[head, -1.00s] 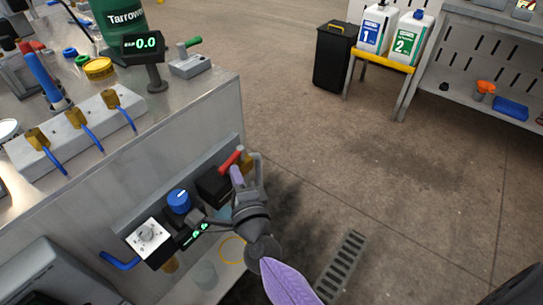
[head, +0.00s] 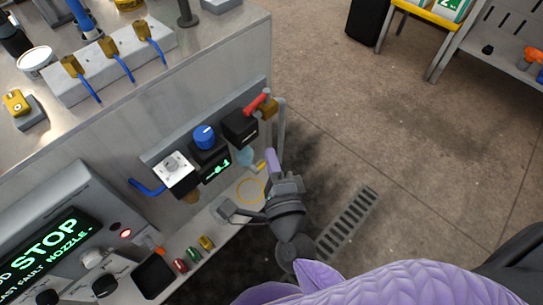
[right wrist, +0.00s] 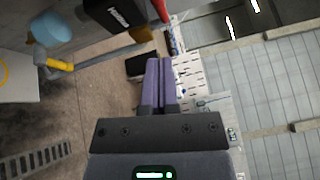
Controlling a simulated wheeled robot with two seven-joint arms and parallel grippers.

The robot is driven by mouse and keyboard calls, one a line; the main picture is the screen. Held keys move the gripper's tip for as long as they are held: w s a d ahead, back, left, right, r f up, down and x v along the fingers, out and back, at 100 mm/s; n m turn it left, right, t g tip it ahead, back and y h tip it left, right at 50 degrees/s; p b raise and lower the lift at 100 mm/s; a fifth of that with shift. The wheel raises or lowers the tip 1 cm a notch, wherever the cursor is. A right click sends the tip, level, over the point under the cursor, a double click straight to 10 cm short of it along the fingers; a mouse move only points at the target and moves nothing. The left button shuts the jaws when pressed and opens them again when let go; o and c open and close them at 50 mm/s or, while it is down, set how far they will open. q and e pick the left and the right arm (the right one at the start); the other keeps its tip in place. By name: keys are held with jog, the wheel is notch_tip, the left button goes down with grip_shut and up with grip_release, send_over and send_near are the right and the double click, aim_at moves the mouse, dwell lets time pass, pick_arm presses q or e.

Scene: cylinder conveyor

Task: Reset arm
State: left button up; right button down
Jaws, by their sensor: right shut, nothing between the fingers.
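My right gripper (head: 271,160) is at the end of the purple right arm (head: 385,285), which comes in from the bottom right of the head view. It is in the air beside the front of the metal bench, below the red lever (head: 257,103) and apart from it. In the right wrist view the two purple fingers (right wrist: 159,85) lie together, with nothing between them. My left gripper is not in view.
A control panel with a blue knob (head: 204,136) and a white dial (head: 174,169) is on the bench front. A green-lit STOP display (head: 48,240) stands at lower left.

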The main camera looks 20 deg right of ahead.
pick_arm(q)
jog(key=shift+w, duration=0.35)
pick_arm(e)
jog(key=s+a+f+n+g+y, duration=0.2)
jog(key=s+a+n+g+y, duration=0.45)
jog(key=n, duration=0.95)
jog(key=s+d+f+n+g+h, duration=0.45)
jog(key=s+d+n+g, duration=0.25)
jog(key=s+d+g, duration=0.4)
jog(key=s+d+f+p, duration=0.1)
jog(key=s+f, duration=0.2)
jog(key=f, duration=0.6)
jog(key=s+d+f+p, duration=0.1)
jog(key=s+f, duration=0.2)
jog(key=f, duration=0.5)
pick_arm(q)
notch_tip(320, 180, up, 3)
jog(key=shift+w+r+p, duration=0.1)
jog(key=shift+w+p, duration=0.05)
jog(key=shift+p, duration=0.5)
pick_arm(e)
jog(key=s+d+f+g, duration=0.1)
jog(key=s+d+f, duration=0.1)
jog(key=s, duration=0.4)
jog(key=s+d+f+n+h, duration=0.1)
jog(key=s+d+f, duration=0.2)
jog(key=s, duration=0.4)
jog(key=shift+s+f+g, duration=0.2)
jog(key=shift+f+g, duration=0.15)
jog(key=shift+f, duration=0.45)
